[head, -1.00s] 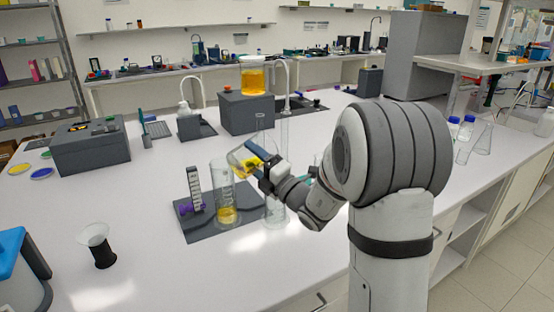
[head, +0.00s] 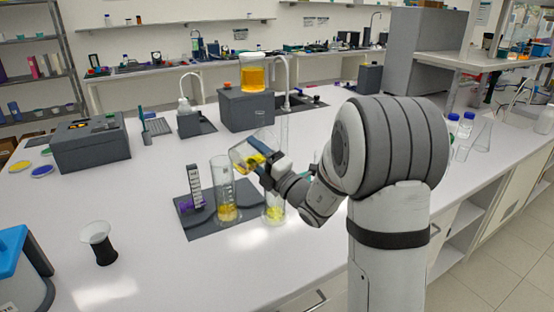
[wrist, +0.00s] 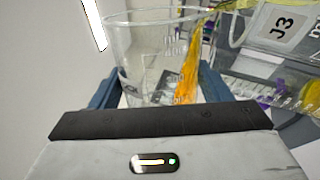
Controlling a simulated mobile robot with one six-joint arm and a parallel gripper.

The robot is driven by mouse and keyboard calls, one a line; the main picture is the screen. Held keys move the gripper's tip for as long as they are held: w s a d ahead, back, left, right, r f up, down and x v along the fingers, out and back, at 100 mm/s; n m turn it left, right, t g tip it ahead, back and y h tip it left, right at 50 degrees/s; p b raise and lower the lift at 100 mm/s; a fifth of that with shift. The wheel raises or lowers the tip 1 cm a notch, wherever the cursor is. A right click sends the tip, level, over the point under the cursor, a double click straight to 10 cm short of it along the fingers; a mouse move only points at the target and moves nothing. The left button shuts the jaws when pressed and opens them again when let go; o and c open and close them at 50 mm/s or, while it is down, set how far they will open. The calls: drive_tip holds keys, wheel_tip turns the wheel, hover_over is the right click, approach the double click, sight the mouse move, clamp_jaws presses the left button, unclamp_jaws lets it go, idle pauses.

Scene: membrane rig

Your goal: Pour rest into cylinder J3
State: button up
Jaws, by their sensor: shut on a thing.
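My gripper (head: 268,174) is shut on a clear glass beaker (head: 243,156), held tilted with yellow liquid in it; the beaker also fills the middle of the wrist view (wrist: 135,60). A J3 label (wrist: 283,28) sits on clear graduated glass at the right of the wrist view. In the head view, a left cylinder (head: 226,190) holds yellow liquid at its bottom. A right cylinder (head: 274,212), partly hidden by my gripper, also has yellow liquid low down. I cannot tell for certain which one bears J3.
A yellow-filled beaker (head: 253,73) stands on a grey box (head: 245,108) behind. A funnel-topped dark stand (head: 102,247) is front left.

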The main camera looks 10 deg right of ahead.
drive_tip(key=shift+w+d+r+m+t+h+p, duration=0.1)
drive_tip(key=shift+d+r+m+t+h+p, duration=0.15)
drive_tip(key=shift+m+p, duration=0.6)
drive_tip(key=shift+w+d+r+m+t+h+p, duration=0.15)
drive_tip(key=shift+r+m+p, duration=0.25)
drive_tip(key=shift+m+p, duration=0.4)
drive_tip(key=shift+w+d+r+m+t+h+p, duration=0.1)
drive_tip(key=shift+r+m+t+h+p, duration=0.15)
drive_tip(key=shift+m+p, duration=0.6)
idle(0.7)
drive_tip(key=shift+d+r+h+p, duration=0.1)
drive_tip(key=shift+r+h+p, duration=0.15)
drive_tip(key=shift+p, duration=0.05)
